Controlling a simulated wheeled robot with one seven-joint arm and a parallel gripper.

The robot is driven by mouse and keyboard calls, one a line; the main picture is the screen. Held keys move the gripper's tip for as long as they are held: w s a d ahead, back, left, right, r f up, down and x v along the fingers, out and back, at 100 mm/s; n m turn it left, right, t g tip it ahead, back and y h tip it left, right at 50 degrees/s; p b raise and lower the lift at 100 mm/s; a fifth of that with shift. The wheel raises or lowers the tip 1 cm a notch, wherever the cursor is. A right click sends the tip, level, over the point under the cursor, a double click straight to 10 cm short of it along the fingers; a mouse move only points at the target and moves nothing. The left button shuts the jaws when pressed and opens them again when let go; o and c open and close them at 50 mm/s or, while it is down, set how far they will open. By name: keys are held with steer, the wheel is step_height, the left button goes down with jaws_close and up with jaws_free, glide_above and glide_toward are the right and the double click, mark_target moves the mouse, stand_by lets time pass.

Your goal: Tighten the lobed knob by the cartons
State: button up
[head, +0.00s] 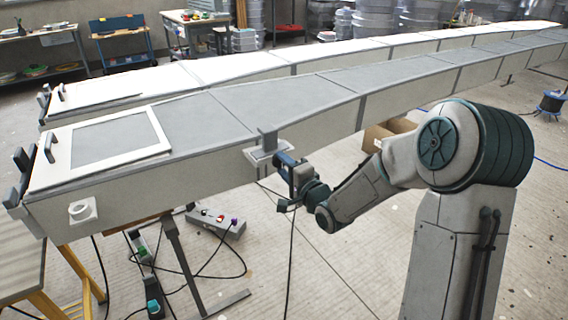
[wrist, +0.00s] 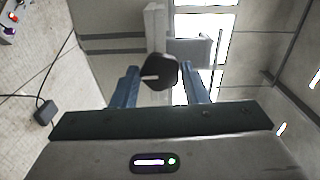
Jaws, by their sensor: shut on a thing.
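The lobed knob (wrist: 160,72) is dark, with a pale line across its face. In the wrist view it sits between the two blue fingers of my gripper (wrist: 158,88), which is shut on it. In the head view my gripper (head: 287,166) is at the side of the long mould, against the grey bracket (head: 262,158) on the mould's edge. The fingers hide most of the knob there. The bracket also shows behind the knob in the wrist view (wrist: 190,50). A brown carton (head: 378,137) stands on the floor beyond my arm, partly hidden by it.
The long grey mould (head: 220,155) runs from front left to back right, with a white frame (head: 155,128) on its near end. A control box (head: 215,221) with buttons and loose cables lie on the floor below. A blue cable reel (head: 551,102) stands far right.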

steer(key=shift+f, duration=0.1)
stand_by(0.4)
steer(key=o, duration=1)
steer(key=shift+a, duration=0.1)
steer(key=shift+c, duration=0.2)
steer(key=shift+s+d, duration=0.4)
steer(key=b+v, duration=0.9)
steer(key=v, duration=0.3)
steer(key=shift+s+d+b, duration=0.15)
steer(key=shift+s+b, duration=0.15)
steer(key=shift+b, duration=0.1)
